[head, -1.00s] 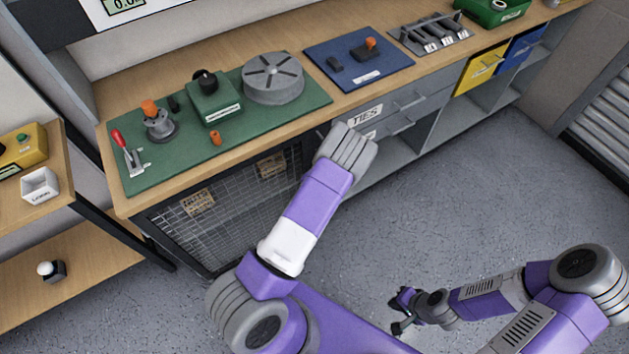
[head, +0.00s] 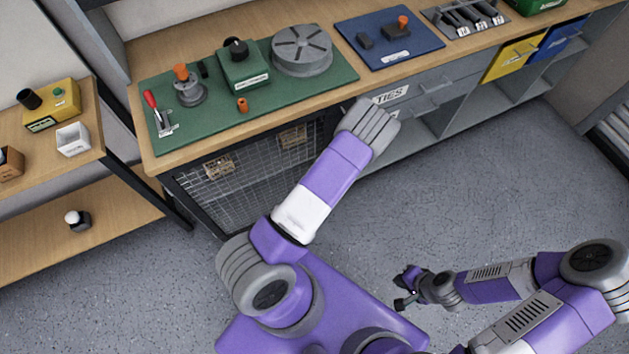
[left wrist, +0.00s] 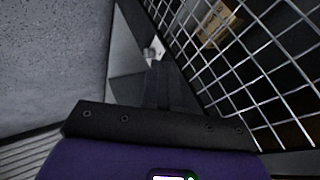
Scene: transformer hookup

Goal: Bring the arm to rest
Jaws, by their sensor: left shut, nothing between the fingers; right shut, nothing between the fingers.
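My left arm (head: 322,190) reaches from the lower middle up to the bench front, its grey wrist end by the "TIES" drawer in the head view. Its gripper is hidden there. In the left wrist view the left gripper (left wrist: 158,82) shows as a dark, narrow shut shape, empty, beside the wire mesh (left wrist: 235,70). My right arm (head: 500,287) is folded at the lower right. Its gripper (head: 404,290) is small in the picture, shut and empty, over the open floor.
The bench carries a green mat (head: 215,123) with several fixtures, a blue mat (head: 420,52) and a grey rack (head: 465,18). A mesh-fronted cage (head: 240,180) sits under it. A wooden shelf unit (head: 85,230) stands left. The grey floor (head: 480,190) is clear on the right.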

